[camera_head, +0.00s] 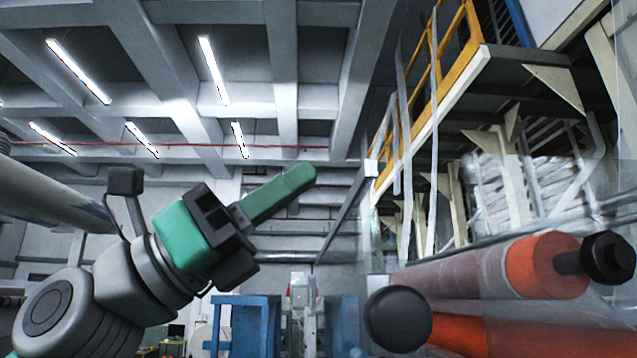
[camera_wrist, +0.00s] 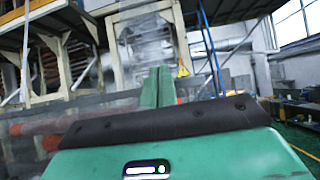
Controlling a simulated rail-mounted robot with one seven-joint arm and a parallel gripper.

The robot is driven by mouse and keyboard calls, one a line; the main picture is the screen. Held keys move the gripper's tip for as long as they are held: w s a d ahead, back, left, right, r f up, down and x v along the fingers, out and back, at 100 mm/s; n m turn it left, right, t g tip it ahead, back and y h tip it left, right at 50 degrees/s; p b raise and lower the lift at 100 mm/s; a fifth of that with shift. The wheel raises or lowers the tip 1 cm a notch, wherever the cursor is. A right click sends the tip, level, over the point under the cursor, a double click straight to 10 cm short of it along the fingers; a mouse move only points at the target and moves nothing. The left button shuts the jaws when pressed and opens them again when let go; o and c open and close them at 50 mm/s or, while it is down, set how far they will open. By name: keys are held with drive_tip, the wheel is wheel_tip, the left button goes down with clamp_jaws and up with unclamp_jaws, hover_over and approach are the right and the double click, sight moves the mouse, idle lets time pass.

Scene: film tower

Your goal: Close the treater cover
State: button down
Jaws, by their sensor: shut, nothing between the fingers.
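My gripper (camera_head: 308,173) is in the middle of the head view, its green fingers together and pointing up to the right. Nothing is held between them. In the wrist view the shut fingers (camera_wrist: 157,88) stand upright in front of a pale machine frame (camera_wrist: 119,50) with hazy, film-like sheeting. I cannot pick out the treater cover for certain in either view, nor tell whether it is open. The gripper appears clear of the machinery, to the left of the rollers in the head view.
An orange-red roller (camera_head: 548,266) with a black end knob (camera_head: 608,258) lies at the right, with another orange roller (camera_head: 520,336) below. A round black disc (camera_head: 397,319) is left of them. A platform with a yellow railing (camera_head: 437,62) rises above. Blue stands (camera_head: 246,322) are low in the middle.

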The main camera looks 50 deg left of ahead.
drive_tip(key=s+a+b, duration=0.2)
drive_tip(key=s+a, duration=0.4)
drive_tip(key=s, duration=0.1)
drive_tip(key=shift+s+a+b, duration=0.3)
drive_tip(key=shift+s+a, duration=0.1)
